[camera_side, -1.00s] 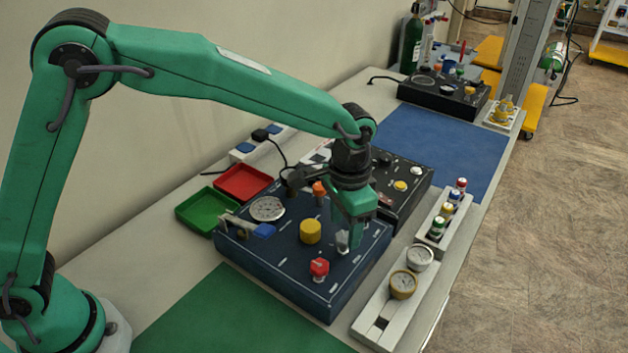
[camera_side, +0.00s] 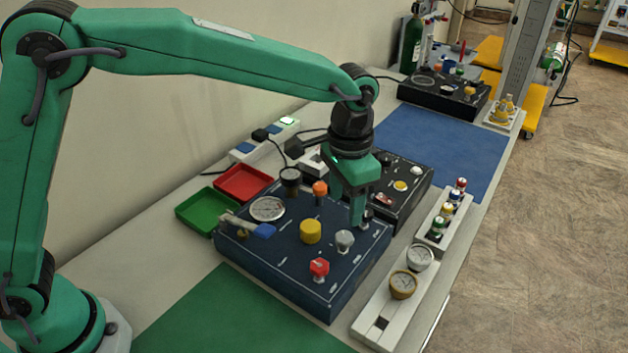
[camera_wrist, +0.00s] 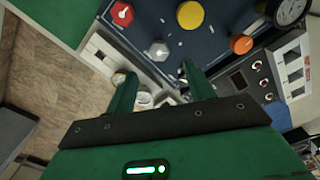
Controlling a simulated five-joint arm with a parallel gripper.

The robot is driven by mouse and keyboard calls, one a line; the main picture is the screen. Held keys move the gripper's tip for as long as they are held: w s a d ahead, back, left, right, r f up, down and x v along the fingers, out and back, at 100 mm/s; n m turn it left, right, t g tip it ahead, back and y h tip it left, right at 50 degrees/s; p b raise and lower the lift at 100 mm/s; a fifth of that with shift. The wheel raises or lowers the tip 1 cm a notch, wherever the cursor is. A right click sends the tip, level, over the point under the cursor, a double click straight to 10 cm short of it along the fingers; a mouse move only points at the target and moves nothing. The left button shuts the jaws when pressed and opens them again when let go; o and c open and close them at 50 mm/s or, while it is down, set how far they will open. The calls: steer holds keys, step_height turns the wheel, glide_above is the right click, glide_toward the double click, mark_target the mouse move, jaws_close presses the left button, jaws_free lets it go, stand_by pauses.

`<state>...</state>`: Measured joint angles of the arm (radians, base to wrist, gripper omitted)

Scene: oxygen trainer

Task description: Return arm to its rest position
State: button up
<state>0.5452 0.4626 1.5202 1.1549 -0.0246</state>
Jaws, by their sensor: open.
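My green arm reaches from the left over the dark blue trainer panel (camera_side: 285,272). My gripper (camera_side: 358,212) points down above the panel's right rear part, with its jaws apart and nothing between them. A grey knob (camera_side: 344,240) stands just below and in front of the fingers. In the wrist view my gripper (camera_wrist: 160,85) shows two separate green fingers. The grey knob (camera_wrist: 159,50) shows beyond them, with the red knob (camera_wrist: 122,14) and yellow knob (camera_wrist: 189,15) farther off. Whether a fingertip touches the panel cannot be told.
A black panel (camera_side: 415,186) stands close behind my gripper. A rack of small coloured bottles (camera_side: 436,232) and a gauge holder (camera_side: 372,318) line the right edge. Red (camera_side: 243,183) and green (camera_side: 196,221) trays lie left. A power strip (camera_side: 262,140) has a lit green switch.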

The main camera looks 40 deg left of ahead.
steer(key=s+a+r+n+t, duration=0.1)
steer(key=s+a+r+n, duration=0.1)
steer(key=s+a+r, duration=0.45)
steer(key=s+a+r+n+t, duration=0.1)
steer(key=a+r+t, duration=0.15)
steer(key=a, duration=0.65)
steer(key=s+a+f+n+t, duration=0.1)
steer(key=s+a+n+t, duration=0.1)
steer(key=s+a, duration=0.8)
steer(key=shift+s+a+n, duration=0.25)
steer(key=shift+s+n, duration=0.25)
steer(key=shift+s, duration=1)
